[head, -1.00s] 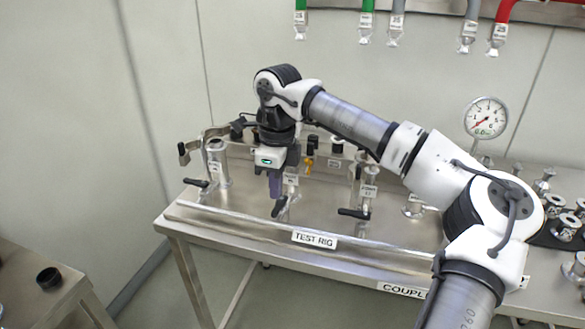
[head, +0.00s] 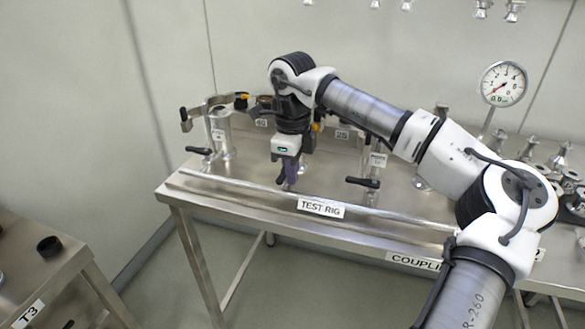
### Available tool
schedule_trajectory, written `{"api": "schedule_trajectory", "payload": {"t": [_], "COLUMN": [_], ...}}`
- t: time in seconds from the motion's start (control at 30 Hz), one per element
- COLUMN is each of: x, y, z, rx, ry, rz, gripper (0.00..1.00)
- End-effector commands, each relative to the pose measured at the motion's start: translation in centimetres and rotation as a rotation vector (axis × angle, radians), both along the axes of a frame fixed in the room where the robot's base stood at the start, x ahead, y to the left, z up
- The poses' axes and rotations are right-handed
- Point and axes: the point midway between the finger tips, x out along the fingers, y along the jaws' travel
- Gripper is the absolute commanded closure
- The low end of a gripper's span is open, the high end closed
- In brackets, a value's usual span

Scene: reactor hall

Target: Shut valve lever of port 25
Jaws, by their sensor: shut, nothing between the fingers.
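My gripper (head: 289,184), with purple fingers, is shut and empty. It points down over the front of the test rig table (head: 255,196), at the middle front port. That port and its lever are mostly hidden behind the gripper, and I cannot tell whether the fingers touch the lever. A small label that seems to read 25 (head: 342,134) shows behind the gripper, to its right. I cannot make out a lever at that label. A black lever (head: 362,182) on the right front port points left, and another black lever (head: 199,150) is on the left front port.
A pressure gauge (head: 503,83) stands at the back right. Metal couplings (head: 560,158) crowd the table's right end. A bent bracket (head: 188,118) rises at the left end. A second table (head: 60,280) with a black cup (head: 49,246) stands at the front left. Floor shows between the tables.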

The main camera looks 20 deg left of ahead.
Motion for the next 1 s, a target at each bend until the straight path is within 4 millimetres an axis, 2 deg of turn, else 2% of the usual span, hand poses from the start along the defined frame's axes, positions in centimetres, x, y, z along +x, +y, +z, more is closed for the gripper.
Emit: {"api": "schedule_trajectory", "payload": {"t": [0.03, 0.17, 0.63, 1.0], "x": [0.0, 0.0, -0.5, 1.1], "y": [0.0, 0.0, 4.0, 6.6], "z": [-0.8, -1.9, -1.5, -1.3], "rx": [0.000, 0.000, 0.002, 0.001], "ry": [0.001, 0.001, 0.002, 0.002], "rz": [0.000, 0.000, 0.003, 0.000], "gripper": [1.00, 1.00, 1.00, 1.00]}}
